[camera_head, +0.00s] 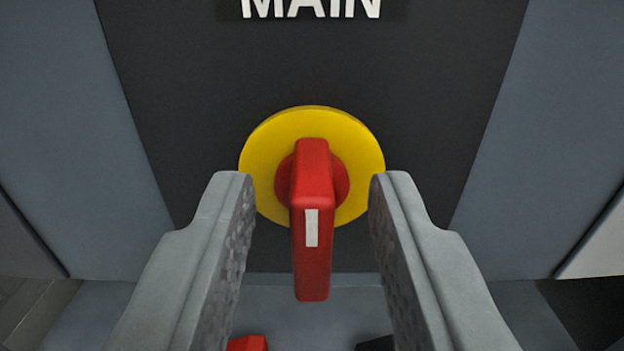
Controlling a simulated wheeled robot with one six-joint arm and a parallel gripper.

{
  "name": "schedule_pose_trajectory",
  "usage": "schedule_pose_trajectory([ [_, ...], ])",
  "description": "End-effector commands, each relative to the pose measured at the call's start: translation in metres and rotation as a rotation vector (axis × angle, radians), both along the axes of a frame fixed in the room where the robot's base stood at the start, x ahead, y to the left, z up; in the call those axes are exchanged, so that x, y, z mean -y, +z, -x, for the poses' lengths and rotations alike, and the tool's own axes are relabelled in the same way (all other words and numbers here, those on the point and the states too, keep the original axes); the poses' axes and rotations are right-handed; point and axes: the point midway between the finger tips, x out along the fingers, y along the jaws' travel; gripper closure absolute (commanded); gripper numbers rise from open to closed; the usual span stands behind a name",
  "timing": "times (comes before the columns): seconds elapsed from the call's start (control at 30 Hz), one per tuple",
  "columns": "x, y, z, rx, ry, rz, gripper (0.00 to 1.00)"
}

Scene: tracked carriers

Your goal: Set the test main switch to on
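The main switch is a red handle (312,270) on a yellow round plate (265,150), set on a dark panel (430,110) under a white "MAIN" label (312,8). The handle points straight down and carries a white mark on its lower half. My gripper (311,195) is open, with one grey finger on each side of the handle. A gap shows between each finger and the handle, so the fingers do not appear to touch it. No on or off lettering shows.
Grey-blue cabinet surfaces flank the dark panel on the left (70,130) and right (550,140). At the bottom edge, a red object (247,343) and a black object (375,343) show partly between the fingers.

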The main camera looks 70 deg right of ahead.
Motion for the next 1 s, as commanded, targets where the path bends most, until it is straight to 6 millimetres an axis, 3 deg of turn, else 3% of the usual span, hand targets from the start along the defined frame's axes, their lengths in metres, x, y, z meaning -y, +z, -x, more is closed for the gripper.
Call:
schedule_pose_trajectory([
  [0.27, 0.0006, -0.0001, -0.0004, 0.0, 0.0, 0.0, 0.69],
  [0.43, 0.0006, -0.0001, -0.0003, 0.0, 0.0, 0.0, 1.0],
  [0.77, 0.0006, -0.0001, -0.0001, 0.022, 0.0, -0.008, 1.0],
  [1.0, 0.001, -0.0002, 0.0012, 0.13, 0.0, -0.048, 1.0],
])
